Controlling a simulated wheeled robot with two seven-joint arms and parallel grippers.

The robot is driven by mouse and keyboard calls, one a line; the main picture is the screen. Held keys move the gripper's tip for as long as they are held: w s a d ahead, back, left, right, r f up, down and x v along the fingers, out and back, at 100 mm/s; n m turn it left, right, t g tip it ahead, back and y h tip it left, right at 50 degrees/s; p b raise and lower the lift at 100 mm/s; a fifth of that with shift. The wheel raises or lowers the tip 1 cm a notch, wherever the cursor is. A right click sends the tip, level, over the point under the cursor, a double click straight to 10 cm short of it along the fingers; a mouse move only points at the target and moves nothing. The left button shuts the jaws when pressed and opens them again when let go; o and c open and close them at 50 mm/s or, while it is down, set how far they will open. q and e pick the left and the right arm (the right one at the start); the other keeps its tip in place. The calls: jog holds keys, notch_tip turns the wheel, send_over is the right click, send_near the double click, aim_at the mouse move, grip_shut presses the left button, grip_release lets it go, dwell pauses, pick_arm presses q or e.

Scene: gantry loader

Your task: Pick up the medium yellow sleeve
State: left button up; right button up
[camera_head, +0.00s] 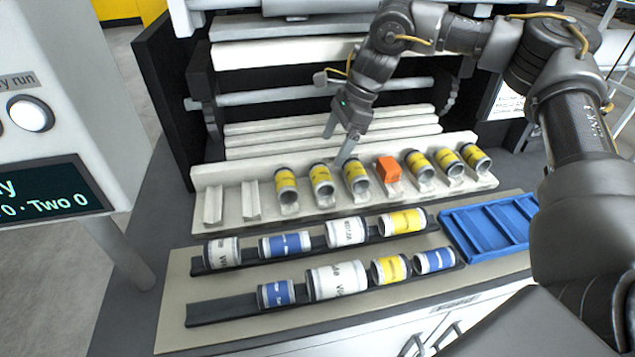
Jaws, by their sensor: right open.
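Several yellow-banded sleeves sit tilted in the white holder row, among them the left one (286,187), the second (321,184) and the third (356,177). Two more yellow sleeves lie on the black racks, a longer one (403,221) on the back rack and a shorter one (390,269) on the front rack. I cannot tell for sure which is the medium one. My right gripper (338,147) points down, open and empty, just above and behind the second and third sleeves in the row. My left gripper is out of view.
An orange block (388,169) sits in the holder row (480,182), whose two left cradles are empty. White and blue sleeves lie on the black racks (222,313). A blue divided tray (489,226) is at the right. Machine rollers (300,97) stand behind; a panel is at left.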

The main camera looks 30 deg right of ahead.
aim_at(323, 172)
jog(key=x, duration=0.5)
jog(key=shift+s+d+f, duration=0.1)
jog(key=shift+s+d, duration=0.05)
jog(key=shift+d, duration=0.05)
jog(key=shift+a+f, duration=0.15)
jog(key=p+x, duration=0.1)
jog(key=x, duration=0.3)
jog(key=shift+f+p, duration=0.2)
jog(key=shift+p, duration=0.15)
jog(key=shift+f, duration=0.2)
jog(key=shift+c, duration=0.6)
jog(key=c, duration=0.7)
jog(key=shift+c, duration=0.9)
jog(key=shift+r, duration=0.35)
notch_tip(323, 172, up, 3)
jog(key=p, duration=0.3)
jog(key=shift+a+r, duration=0.15)
jog(key=shift+r, duration=0.1)
pick_arm(q)
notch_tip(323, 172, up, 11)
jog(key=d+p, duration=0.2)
jog(key=p, duration=0.4)
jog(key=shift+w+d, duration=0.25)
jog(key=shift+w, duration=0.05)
pick_arm(e)
jog(key=s+a+r, duration=0.8)
jog(key=s+a, duration=0.1)
jog(key=s, duration=0.1)
jog(key=shift+s+r, duration=0.3)
jog(key=shift+r, duration=0.1)
